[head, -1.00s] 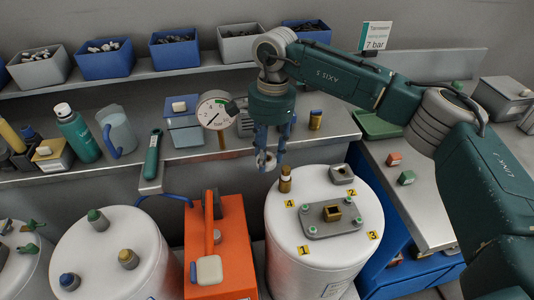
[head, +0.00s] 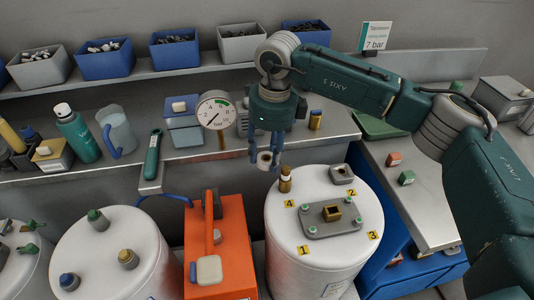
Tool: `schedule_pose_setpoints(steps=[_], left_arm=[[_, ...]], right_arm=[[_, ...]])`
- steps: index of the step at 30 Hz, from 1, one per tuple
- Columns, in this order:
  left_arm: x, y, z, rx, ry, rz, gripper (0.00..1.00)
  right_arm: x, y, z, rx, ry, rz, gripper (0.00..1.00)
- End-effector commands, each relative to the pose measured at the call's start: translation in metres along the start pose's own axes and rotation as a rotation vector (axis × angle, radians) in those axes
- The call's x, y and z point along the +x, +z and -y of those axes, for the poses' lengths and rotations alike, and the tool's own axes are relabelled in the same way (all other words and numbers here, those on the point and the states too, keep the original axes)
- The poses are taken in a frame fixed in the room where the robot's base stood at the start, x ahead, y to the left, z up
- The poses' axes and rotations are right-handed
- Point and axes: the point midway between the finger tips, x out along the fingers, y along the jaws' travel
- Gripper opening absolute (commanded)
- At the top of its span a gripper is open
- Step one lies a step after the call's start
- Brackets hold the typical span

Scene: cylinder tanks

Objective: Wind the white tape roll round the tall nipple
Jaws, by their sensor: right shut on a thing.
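The tall brass nipple (head: 285,181) stands upright on the back left of the top of the white cylinder tank (head: 285,250), near the yellow label 4. My right gripper (head: 264,160) hangs above and slightly left of the nipple, pointing down. It is shut on the white tape roll (head: 264,158), whose dark centre hole shows. The roll appears apart from the nipple, a little above its top; the exact depth gap is hard to tell. My left gripper is out of view.
A pressure gauge (head: 215,110) stands behind, left of my gripper. An orange case (head: 220,262) stands left of the tank.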

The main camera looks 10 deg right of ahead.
Motion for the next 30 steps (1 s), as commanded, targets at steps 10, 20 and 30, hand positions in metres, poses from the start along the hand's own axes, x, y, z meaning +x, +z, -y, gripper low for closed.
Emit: schedule_pose_setpoints(steps=[10,20,30], left_arm=[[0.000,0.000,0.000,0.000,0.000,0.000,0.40],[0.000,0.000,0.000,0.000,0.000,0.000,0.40],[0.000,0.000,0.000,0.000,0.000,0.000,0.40]], right_arm=[[0.000,0.000,0.000,0.257,-0.023,0.001,0.08],[-0.001,-0.007,-0.001,0.255,-0.023,0.001,0.08],[-0.002,-0.024,-0.006,0.254,-0.023,0.001,0.08]])
